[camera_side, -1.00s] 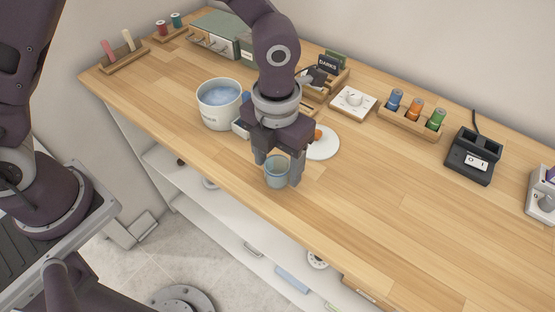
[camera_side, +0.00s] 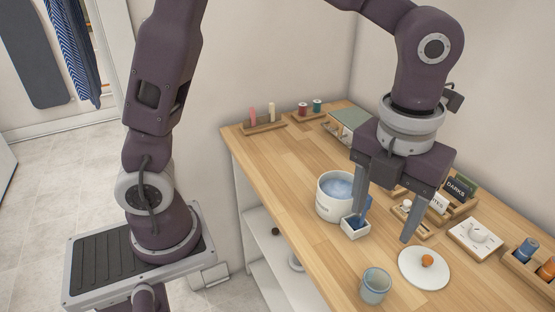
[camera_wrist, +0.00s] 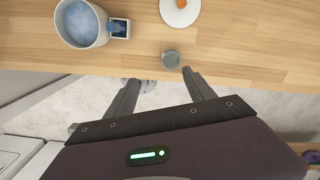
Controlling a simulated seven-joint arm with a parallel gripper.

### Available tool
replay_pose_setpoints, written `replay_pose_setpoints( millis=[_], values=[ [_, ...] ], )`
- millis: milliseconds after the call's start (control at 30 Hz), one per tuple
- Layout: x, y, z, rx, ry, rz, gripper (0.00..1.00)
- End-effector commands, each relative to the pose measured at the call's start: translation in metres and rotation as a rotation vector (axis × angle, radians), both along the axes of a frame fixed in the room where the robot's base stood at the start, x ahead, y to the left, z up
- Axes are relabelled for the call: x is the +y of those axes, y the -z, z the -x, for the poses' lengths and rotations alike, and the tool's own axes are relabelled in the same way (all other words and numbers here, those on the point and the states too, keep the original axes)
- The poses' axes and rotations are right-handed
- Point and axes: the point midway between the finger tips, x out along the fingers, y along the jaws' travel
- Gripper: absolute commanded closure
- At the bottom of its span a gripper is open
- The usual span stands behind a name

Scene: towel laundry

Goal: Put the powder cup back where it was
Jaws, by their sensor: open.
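The powder cup, a small blue-grey cup (camera_side: 376,286), stands upright on the wooden counter near its front edge. It also shows in the wrist view (camera_wrist: 171,60), close to the edge; what it holds is not clear. My gripper (camera_side: 382,226) is open and empty, raised above the counter, with its fingers pointing down. In the wrist view my gripper (camera_wrist: 161,77) has its fingertips apart and clear of the cup.
A white pot (camera_side: 336,205) of bluish contents and a small white box (camera_side: 355,229) with a blue item stand behind the cup. A white dial box (camera_side: 475,238) and a spool rack (camera_side: 535,262) are at the right.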

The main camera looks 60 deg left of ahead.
Motion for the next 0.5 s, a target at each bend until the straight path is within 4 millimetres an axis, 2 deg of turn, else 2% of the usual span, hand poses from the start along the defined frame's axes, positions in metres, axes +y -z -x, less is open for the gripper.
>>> replay_pose_setpoints(
  millis=[33,133,200,300,400,500],
  values=[
    [0.023,-0.018,0.009,-0.055,-0.23,0.006,0.37],
    [0.075,-0.048,0.04,-0.168,-0.9,0.093,0.37],
    [0.106,-0.06,0.067,-0.225,-1.378,0.208,0.37],
    [0.136,-0.065,0.104,-0.242,-1.977,0.417,0.37],
    [0.15,-0.061,0.131,-0.194,-2.405,0.608,0.37],
    [0.156,-0.056,0.145,-0.135,-2.643,0.73,0.37]
  ],
)
